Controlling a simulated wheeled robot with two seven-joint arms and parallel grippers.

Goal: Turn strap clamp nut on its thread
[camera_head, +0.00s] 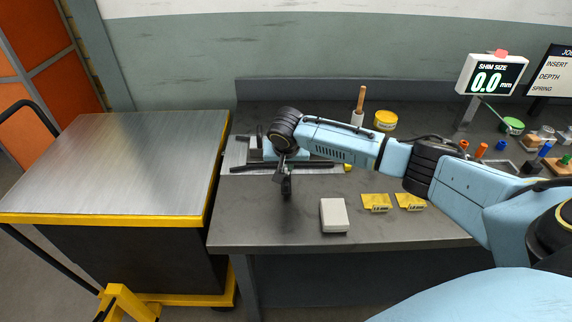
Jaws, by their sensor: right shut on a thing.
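My right gripper (287,192) hangs from the wrist of the blue right arm, pointing down over the left part of the grey bench. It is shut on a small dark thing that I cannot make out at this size. Just behind it is a low metal fixture on a light plate (236,156), partly hidden by the wrist. A strap clamp and its nut cannot be picked out clearly there. A dark bar with a yellow end (347,167) lies along the plate's front edge. My left gripper is not in view.
A white box (334,215) and yellow cards (376,202) lie to the right of the gripper. A yellow tin (385,120) and a wooden-handled tool (359,106) stand behind the arm. A display (491,76) reads 0.0 mm. A metal-topped cart (130,160) adjoins the bench.

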